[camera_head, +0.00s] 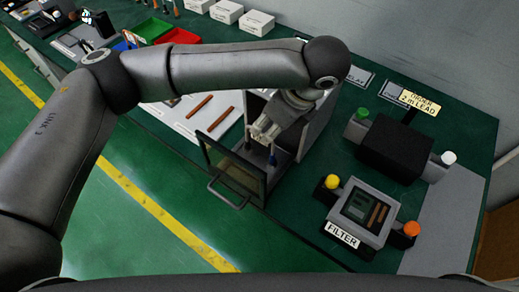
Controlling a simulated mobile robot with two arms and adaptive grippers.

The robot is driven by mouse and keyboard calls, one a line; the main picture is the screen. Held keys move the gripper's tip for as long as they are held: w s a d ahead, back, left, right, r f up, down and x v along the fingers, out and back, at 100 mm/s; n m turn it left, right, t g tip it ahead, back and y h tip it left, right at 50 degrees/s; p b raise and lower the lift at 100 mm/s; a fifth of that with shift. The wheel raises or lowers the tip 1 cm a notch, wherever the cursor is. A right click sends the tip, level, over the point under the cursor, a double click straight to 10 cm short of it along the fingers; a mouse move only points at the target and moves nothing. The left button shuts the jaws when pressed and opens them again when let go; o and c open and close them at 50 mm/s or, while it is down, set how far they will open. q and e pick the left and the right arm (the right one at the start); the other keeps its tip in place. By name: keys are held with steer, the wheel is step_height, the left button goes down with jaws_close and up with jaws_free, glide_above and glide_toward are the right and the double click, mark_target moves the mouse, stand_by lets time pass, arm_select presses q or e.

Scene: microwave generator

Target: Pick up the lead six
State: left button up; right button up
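My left gripper (264,133) reaches down into the front of an open grey box (318,131), just behind its swung-out glass door (233,170). The fingertips are small and partly hidden, so I cannot tell whether they are open or shut. A small dark-blue piece (272,158) shows just below them; I cannot tell whether it is held. Two brown bars, a left one (199,106) and a right one (221,119), lie on a white board (178,118) left of the box. No label lets me tell which thing is lead six. My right gripper is not in view.
Red and green trays (150,30) and several white boxes (226,11) are at the back. Bare green bench (300,218) lies in front.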

arm_select(q)
steer(key=shift+w+a+f, duration=0.15)
steer(key=shift+w+f, duration=0.05)
steer(key=shift+f, duration=0.15)
steer(key=shift+w+a+f, duration=0.1)
steer(key=shift+w+f, duration=0.15)
steer(key=shift+f, duration=0.05)
steer(key=p+x, duration=0.1)
steer(key=x, duration=0.3)
steer(key=shift+w+a+f+p, duration=0.1)
steer(key=shift+w+a+p, duration=0.05)
steer(key=shift+p, duration=0.25)
steer(key=shift+w+f, duration=0.1)
steer(key=shift+f, duration=0.15)
steer(key=shift+c, duration=0.8)
steer(key=c, duration=0.5)
jaws_close()
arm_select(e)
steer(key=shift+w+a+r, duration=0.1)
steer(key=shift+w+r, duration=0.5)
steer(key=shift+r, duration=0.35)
